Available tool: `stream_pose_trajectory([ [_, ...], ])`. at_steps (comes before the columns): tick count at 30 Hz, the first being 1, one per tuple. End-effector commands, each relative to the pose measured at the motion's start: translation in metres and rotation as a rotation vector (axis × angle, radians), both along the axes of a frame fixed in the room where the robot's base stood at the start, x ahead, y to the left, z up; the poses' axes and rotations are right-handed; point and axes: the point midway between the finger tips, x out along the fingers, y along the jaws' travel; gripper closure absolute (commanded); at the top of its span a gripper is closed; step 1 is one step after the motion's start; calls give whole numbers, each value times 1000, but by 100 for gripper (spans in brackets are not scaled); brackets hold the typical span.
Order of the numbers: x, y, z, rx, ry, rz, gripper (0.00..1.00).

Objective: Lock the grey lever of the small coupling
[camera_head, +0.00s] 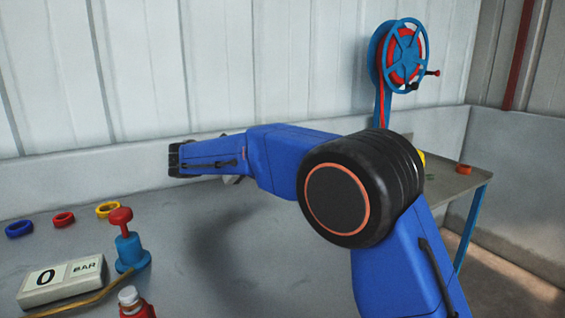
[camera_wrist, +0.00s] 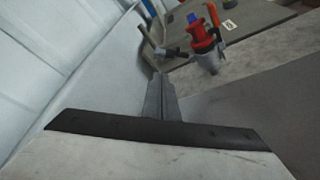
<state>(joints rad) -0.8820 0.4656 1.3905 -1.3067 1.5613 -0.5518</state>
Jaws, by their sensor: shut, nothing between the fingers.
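My gripper (camera_wrist: 160,84) shows in the wrist view with its grey fingers together and nothing between them. Ahead of it, up and to the right, stands a red fitting (camera_wrist: 201,34) with a grey lower part and a dark arm reaching to its left. The fingers are apart from it. I cannot tell whether this fitting is the small coupling, and I cannot make out a grey lever or its position. In the head view my arm hides much of the table's middle, and the fingers are not clearly seen.
A grey table (camera_head: 255,270) holds a blue ring (camera_head: 19,229), red ring (camera_head: 63,219), yellow ring (camera_head: 108,209), a blue fitting with a red knob (camera_head: 121,216) and a "0 BAR" display (camera_head: 62,281). A blue hose reel (camera_head: 402,57) hangs behind.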

Motion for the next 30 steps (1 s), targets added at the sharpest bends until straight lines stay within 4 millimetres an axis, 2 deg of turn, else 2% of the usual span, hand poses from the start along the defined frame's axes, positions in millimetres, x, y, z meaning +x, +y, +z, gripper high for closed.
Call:
stream_pose_trajectory([
  [8, 8, -8, -3, -1, 0, -2, 100],
  [21, 55, -53, -20, 0, 1, -2, 100],
  [30, 70, -66, -25, 0, 0, 0, 100],
])
